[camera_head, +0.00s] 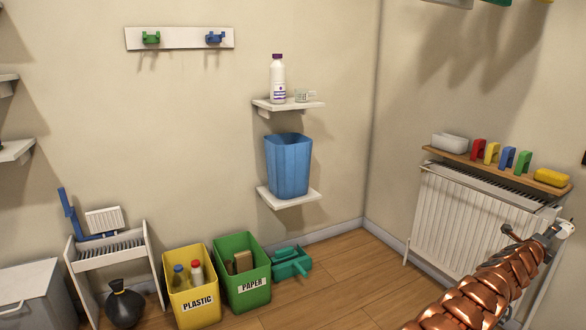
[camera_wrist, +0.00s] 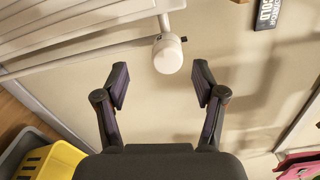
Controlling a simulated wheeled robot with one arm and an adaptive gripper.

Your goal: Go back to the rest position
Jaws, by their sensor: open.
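My gripper (camera_wrist: 160,85) is open in the wrist view, with its two dark fingers spread apart and nothing between them. A white radiator valve (camera_wrist: 168,54) shows beyond the fingertips; I cannot tell how far away it is. In the head view, my copper-coloured arm reaches in from the bottom right toward the right end of the white radiator (camera_head: 465,215). The gripper's fingers are hard to make out in that view.
A wooden shelf (camera_head: 480,163) with colored clips and a yellow sponge (camera_head: 552,177) sits above the radiator. A blue bin (camera_head: 288,165) is on a wall shelf. Floor before the radiator is clear.

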